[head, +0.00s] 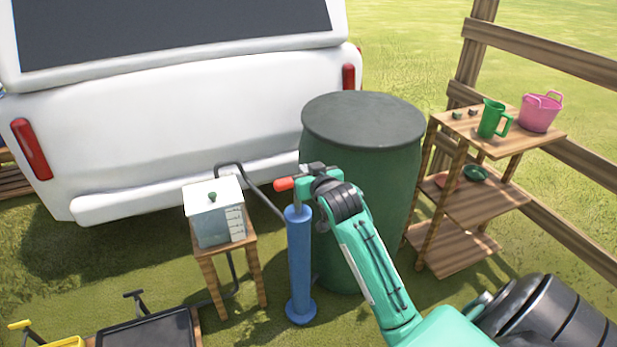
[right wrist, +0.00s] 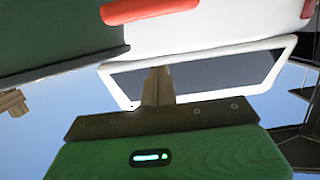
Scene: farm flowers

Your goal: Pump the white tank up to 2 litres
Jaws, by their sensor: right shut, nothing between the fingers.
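My left gripper is out of view.
A dark green barrel (head: 365,125) stands close behind my right arm. A white vehicle (head: 190,110) fills the back left. A wooden shelf (head: 470,205) at the right bears a green jug (head: 489,119) and a pink bucket (head: 541,112). A dark-topped cart (head: 147,332) is at the lower left.

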